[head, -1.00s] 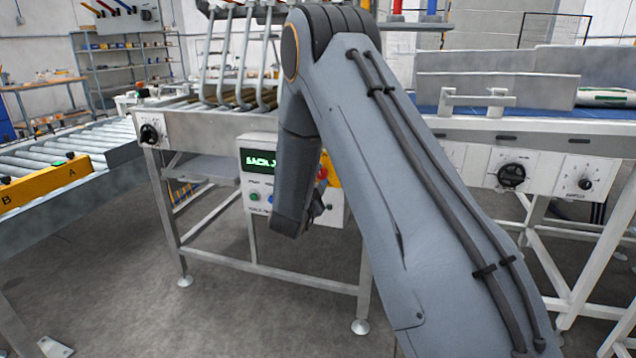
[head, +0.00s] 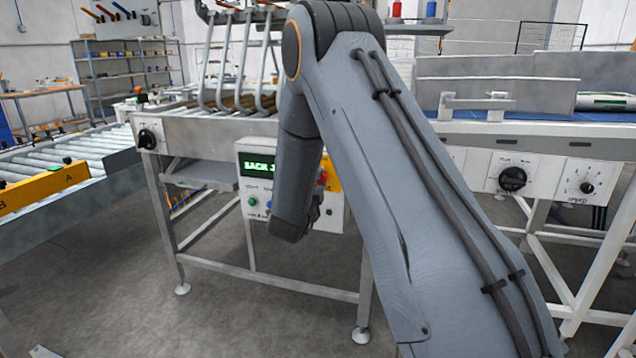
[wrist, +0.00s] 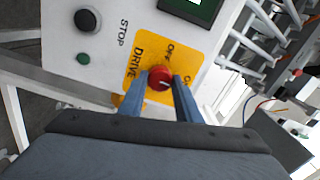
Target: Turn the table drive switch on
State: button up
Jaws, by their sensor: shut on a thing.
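The drive switch is a red round knob (wrist: 160,79) on a yellow plate (wrist: 178,48) marked DRIVE, with OFF and another position printed beside it, in the wrist view. My gripper (wrist: 159,84) has its two blue fingers closed on either side of the red knob. A light line shows on the knob's face. In the head view my arm hides most of the switch; part of the yellow plate (head: 332,180) and a bit of red show beside my wrist. My fingertips are hardly visible there.
The panel (head: 250,212) carries a green-lit display (head: 259,165) and several buttons. A black STOP button (wrist: 87,20) and a small green one (wrist: 83,59) sit beside the plate. The table's frame legs (head: 168,240) stand below. A roller conveyor (head: 60,155) is at left.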

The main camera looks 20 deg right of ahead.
jog(key=o, duration=1.1)
jog(key=shift+a, duration=0.25)
jog(key=shift+c, duration=0.2)
jog(key=shift+d, duration=0.15)
jog(key=v, duration=0.7)
jog(key=shift+s, duration=0.3)
jog(key=shift+a, duration=0.25)
